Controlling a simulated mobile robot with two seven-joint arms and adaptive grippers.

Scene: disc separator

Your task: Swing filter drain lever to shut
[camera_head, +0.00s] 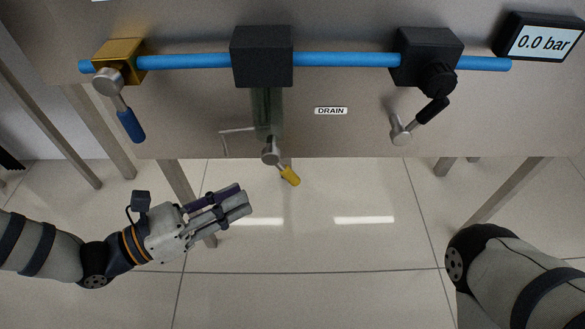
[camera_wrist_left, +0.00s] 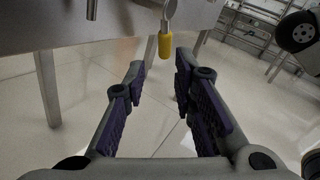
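The drain lever with a yellow grip (camera_head: 290,176) hangs below the filter bowl (camera_head: 266,112), near the DRAIN label (camera_head: 331,111). Its grip points down and to the right in the head view. In the left wrist view the yellow grip (camera_wrist_left: 165,46) shows ahead, beyond the fingertips and near the middle. My left gripper (camera_head: 241,197) is in front of and to the left of the lever, apart from it. Its fingers (camera_wrist_left: 160,72) are spread and empty in the wrist view. My right arm shows at the lower right of the head view, but its gripper is out of frame.
A blue pipe (camera_head: 190,61) runs along the panel (camera_head: 190,110). A blue-handled valve (camera_head: 131,125) hangs at left, a black-handled valve (camera_head: 431,111) at right. A gauge (camera_head: 541,41) reads 0.0 bar.

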